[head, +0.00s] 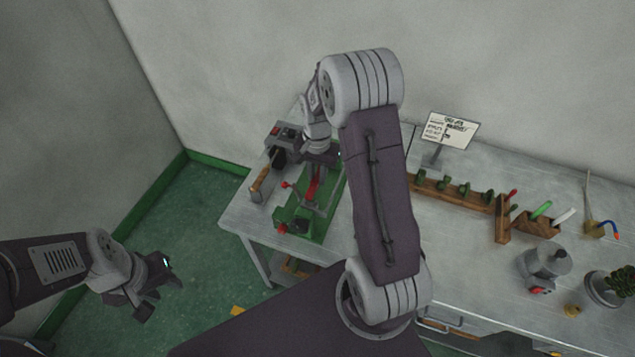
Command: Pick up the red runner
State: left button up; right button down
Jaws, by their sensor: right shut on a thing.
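The red runner (313,186) shows as a narrow red strip at the green clamp-like fixture (298,222) on the left end of the bench. My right gripper (318,158) is directly above the fixture, at the upper end of the red strip. It is shut on the red runner, though its fingertips are largely hidden by my own wrist. I cannot tell whether the runner is clear of the fixture. My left gripper (163,294) is open and empty, over the green floor to the left of the bench.
A grey machine (285,134) and a wooden-handled tool (260,180) stand beside the fixture. Walls stand behind and left.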

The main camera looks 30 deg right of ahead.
jog(key=s+d+r+b, duration=0.1)
jog(key=s+d+r, duration=0.1)
jog(key=s, duration=0.3)
jog(key=s+d+r, duration=0.2)
jog(key=s+r, duration=0.2)
jog(key=s, duration=0.1)
jog(key=shift+s+d+r+b, duration=0.35)
jog(key=shift+d+r+b, duration=0.05)
